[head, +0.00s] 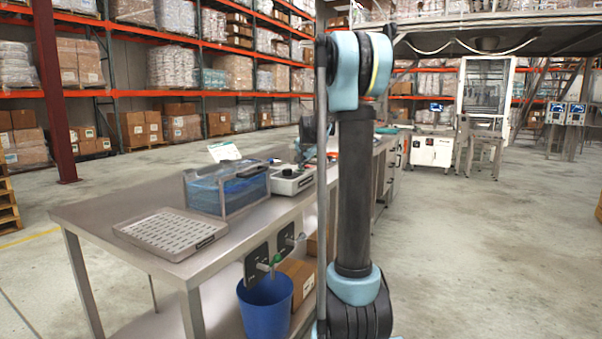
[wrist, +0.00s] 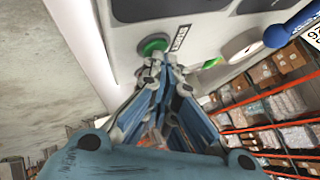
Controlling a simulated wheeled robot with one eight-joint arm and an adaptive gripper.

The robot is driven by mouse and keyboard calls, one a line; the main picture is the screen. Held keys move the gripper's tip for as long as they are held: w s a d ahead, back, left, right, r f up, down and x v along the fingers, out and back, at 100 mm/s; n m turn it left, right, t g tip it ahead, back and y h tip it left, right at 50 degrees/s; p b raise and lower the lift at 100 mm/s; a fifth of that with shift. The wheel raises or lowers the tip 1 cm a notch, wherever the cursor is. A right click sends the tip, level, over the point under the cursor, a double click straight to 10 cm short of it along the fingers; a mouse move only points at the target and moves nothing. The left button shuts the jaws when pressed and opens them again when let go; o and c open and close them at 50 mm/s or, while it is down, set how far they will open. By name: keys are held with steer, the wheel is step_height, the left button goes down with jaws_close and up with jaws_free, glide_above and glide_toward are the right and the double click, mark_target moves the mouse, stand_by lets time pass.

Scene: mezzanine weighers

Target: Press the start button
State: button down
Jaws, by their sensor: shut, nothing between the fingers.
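A round green button (wrist: 153,44) in a dark surround sits on a pale panel (wrist: 205,35) in the wrist view, beside a small printed label (wrist: 180,38). My gripper (wrist: 152,66) is shut and empty, its fingertips right at the near edge of the button, overlapping it in the picture. I cannot tell whether they touch it. In the head view a small pale machine (head: 293,186) with a dark knob stands on the steel bench (head: 85,212). My arm hides part of it, and the button cannot be made out there.
Also on the panel are a white round part (wrist: 238,46) and a blue handle (wrist: 292,24). On the bench are a clear bath of blue liquid (head: 228,190) and a perforated tray (head: 170,233). A blue bin (head: 265,308) stands below.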

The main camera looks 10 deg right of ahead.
steer(key=shift+r, duration=0.85)
steer(key=shift+r, duration=2.5)
steer(key=s+f+n+g, duration=0.2)
steer(key=s+f, duration=0.7)
steer(key=s, duration=0.9)
steer(key=s+f+n+g, duration=0.2)
steer(key=s+f, duration=0.7)
steer(key=s, duration=1)
steer(key=s+f+n+g, duration=0.3)
steer(key=s+f, duration=0.7)
steer(key=s, duration=0.9)
steer(key=shift+s+a+n, duration=0.2)
steer(key=shift+a+n, duration=0.15)
steer(key=shift+n, duration=0.75)
